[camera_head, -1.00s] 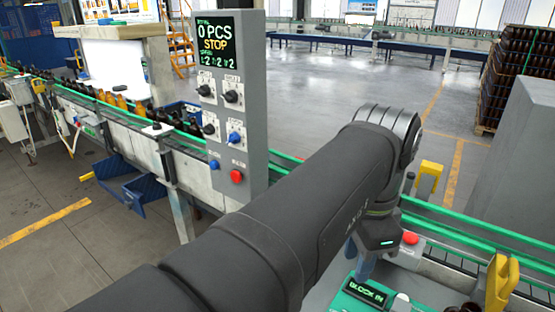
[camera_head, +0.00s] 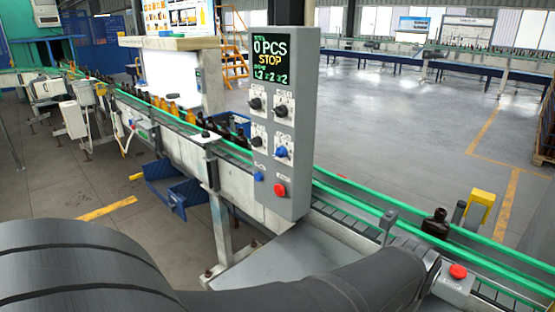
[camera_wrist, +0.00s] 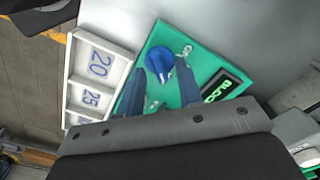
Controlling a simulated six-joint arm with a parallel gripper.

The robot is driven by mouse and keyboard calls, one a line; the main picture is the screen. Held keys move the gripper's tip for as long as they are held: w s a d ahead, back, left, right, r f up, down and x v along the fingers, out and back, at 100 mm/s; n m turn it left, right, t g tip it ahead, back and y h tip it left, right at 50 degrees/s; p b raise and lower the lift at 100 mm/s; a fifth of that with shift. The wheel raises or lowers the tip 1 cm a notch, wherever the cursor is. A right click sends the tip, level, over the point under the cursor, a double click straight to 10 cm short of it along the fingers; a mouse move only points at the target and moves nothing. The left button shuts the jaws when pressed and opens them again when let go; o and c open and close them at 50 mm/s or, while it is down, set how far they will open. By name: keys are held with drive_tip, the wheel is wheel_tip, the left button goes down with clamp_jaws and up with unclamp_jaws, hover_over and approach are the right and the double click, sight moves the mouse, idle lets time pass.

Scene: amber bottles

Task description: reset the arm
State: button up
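My arm (camera_head: 330,290) crosses the bottom of the head view, and my gripper is out of sight there. In the wrist view my gripper (camera_wrist: 159,68) shows two blue fingers spread apart with nothing held between them. Beyond the fingers is a green panel (camera_wrist: 160,35) with a blue knob (camera_wrist: 159,64) and a dark display (camera_wrist: 222,87) with green letters, partly cut by the gripper body. I cannot tell the exact gap between fingers and panel.
A white tray (camera_wrist: 75,58) marked 20 and 25 lies beside the panel. A grey control box (camera_head: 283,180) reading 0 PCS STOP stands by the green-railed conveyor (camera_head: 345,205). A dark bottle (camera_head: 436,224) and red button (camera_head: 458,271) are at the right. Open floor (camera_head: 400,125) lies behind.

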drive_tip(key=shift+f, duration=0.4)
wheel_tip(320, 180, up, 18)
wheel_tip(320, 180, down, 18)
drive_tip(key=shift+f, duration=0.1)
drive_tip(key=n, duration=0.9)
wheel_tip(320, 180, up, 8)
drive_tip(key=shift+f, duration=0.15)
idle(0.6)
